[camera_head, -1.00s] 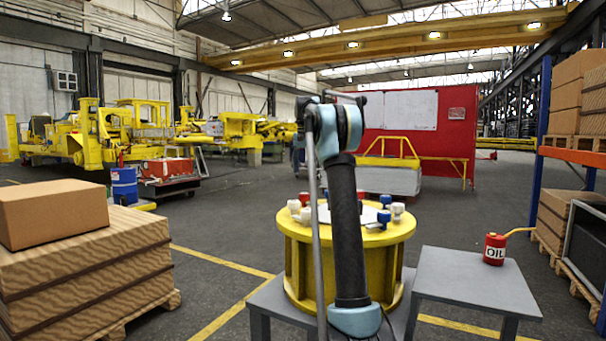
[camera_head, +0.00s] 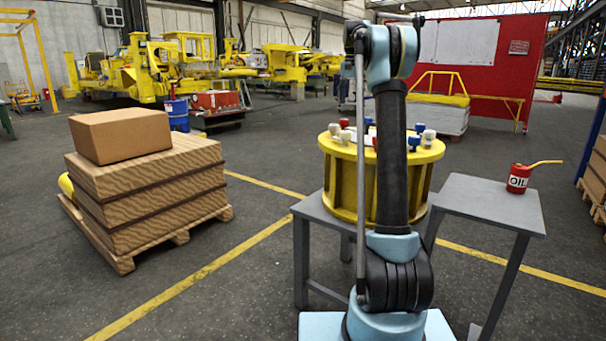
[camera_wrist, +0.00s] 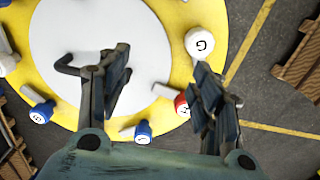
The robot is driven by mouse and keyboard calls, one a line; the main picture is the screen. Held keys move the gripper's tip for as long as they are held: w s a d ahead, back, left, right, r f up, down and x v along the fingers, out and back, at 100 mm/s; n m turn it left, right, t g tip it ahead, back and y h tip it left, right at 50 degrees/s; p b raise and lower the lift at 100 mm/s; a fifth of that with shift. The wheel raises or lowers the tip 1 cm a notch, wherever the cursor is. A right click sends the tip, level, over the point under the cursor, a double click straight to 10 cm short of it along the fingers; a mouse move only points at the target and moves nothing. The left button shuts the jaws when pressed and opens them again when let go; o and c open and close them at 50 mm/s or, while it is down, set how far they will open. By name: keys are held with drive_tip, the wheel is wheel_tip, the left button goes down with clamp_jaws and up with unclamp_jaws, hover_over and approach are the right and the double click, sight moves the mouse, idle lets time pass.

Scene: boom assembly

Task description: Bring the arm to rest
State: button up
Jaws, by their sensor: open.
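My gripper (camera_wrist: 165,90) shows in the wrist view with its two dark fingers spread apart and nothing between them. It is above the yellow drum (camera_wrist: 178,25) with the white round top (camera_wrist: 85,35). Around the rim are a white knob marked G (camera_wrist: 199,43), a red knob (camera_wrist: 182,103) and blue knobs (camera_wrist: 143,132). In the head view my arm stands upright in front of the yellow drum (camera_head: 345,180) and hides part of it. The gripper itself is hidden there.
A red oil can (camera_head: 518,180) stands on a grey table (camera_head: 490,203) at the right. A cardboard box (camera_head: 120,133) tops a stack on a pallet (camera_head: 150,190) at the left. A red panel (camera_head: 520,70) stands behind. Open floor lies at the lower left.

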drive_tip(key=s+f+n+t, duration=0.15)
drive_tip(key=s+f, duration=0.25)
drive_tip(key=s, duration=1.2)
drive_tip(key=s+f+n, duration=0.3)
drive_tip(key=s+f, duration=0.2)
drive_tip(key=s, duration=1.1)
drive_tip(key=s+f+n, duration=0.2)
drive_tip(key=s+f, duration=2.2)
drive_tip(key=f, duration=0.1)
drive_tip(key=shift+s+a+f+n+t, duration=0.25)
drive_tip(key=shift+s+a+n+t, duration=0.1)
drive_tip(key=shift+s+a, duration=0.05)
